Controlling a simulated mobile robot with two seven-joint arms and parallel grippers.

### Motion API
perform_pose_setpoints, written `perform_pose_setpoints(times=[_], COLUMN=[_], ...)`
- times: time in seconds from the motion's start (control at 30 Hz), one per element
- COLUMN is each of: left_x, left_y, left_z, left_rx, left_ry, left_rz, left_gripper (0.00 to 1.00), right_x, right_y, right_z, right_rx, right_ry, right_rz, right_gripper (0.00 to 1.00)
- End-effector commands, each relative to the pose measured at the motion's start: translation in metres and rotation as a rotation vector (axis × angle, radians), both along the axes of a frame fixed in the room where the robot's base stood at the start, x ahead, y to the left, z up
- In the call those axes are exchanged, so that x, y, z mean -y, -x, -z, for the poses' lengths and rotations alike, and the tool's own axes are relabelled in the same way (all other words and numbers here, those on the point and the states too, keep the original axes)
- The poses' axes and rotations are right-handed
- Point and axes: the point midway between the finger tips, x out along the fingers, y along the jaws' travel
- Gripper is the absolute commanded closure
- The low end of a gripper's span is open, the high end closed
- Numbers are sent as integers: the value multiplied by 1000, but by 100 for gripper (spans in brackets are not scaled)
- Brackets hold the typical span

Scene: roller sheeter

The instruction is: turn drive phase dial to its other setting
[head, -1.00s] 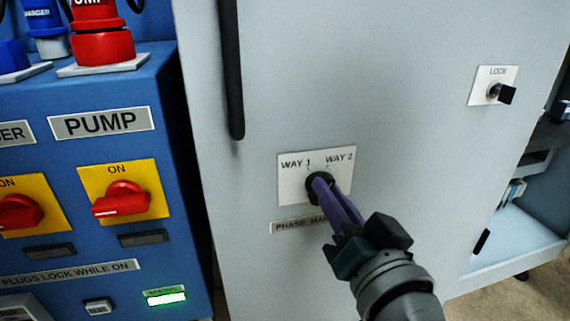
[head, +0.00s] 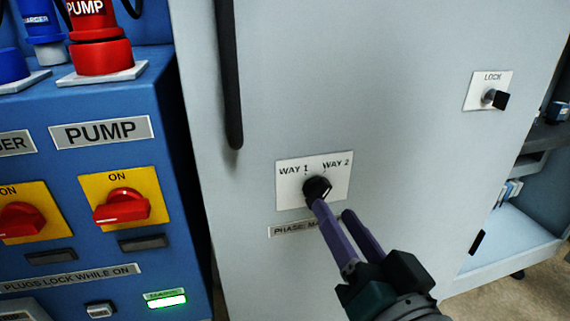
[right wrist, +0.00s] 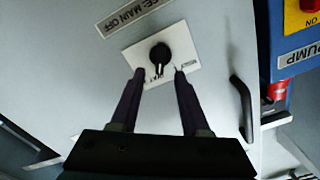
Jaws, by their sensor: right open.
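The dial is a round black knob (head: 318,187) on a white plate (head: 287,186) marked WAY 1 and WAY 2, on the grey cabinet door. A label below begins with PHASE and is partly hidden by a finger. My right gripper (head: 332,208) is open, its purple fingers just below and in front of the knob. In the right wrist view the knob (right wrist: 160,53) lies just beyond the gap between the open fingertips (right wrist: 160,72), with nothing held. My left gripper is not in view.
A long dark handle (head: 231,90) runs down the door above left. A LOCK knob (head: 495,97) sits at upper right. A blue panel (head: 60,104) with red PUMP switch (head: 122,206) and plugs stands at left. Door surface around the dial is mostly clear.

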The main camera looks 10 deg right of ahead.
Motion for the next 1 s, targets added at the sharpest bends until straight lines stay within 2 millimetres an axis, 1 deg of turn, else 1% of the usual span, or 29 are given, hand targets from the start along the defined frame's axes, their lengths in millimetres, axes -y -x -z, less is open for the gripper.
perform_pose_setpoints(times=[0.03,0.1,0.2,0.3,0.47,1.0], left_x=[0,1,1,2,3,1], left_y=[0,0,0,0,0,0], left_z=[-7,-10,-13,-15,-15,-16], left_rx=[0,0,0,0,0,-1], left_ry=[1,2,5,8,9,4], left_rz=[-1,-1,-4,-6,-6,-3], left_gripper=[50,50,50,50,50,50], right_x=[1,1,1,2,2,2], right_y=[12,26,42,53,59,58], right_z=[-3,-2,-1,-1,-1,-2], right_rx=[-4,-4,-3,-1,2,0], right_ry=[0,2,1,0,-1,0], right_rz=[-1,-1,-1,-1,0,-1], right_gripper=[54,54,54,54,54,54])
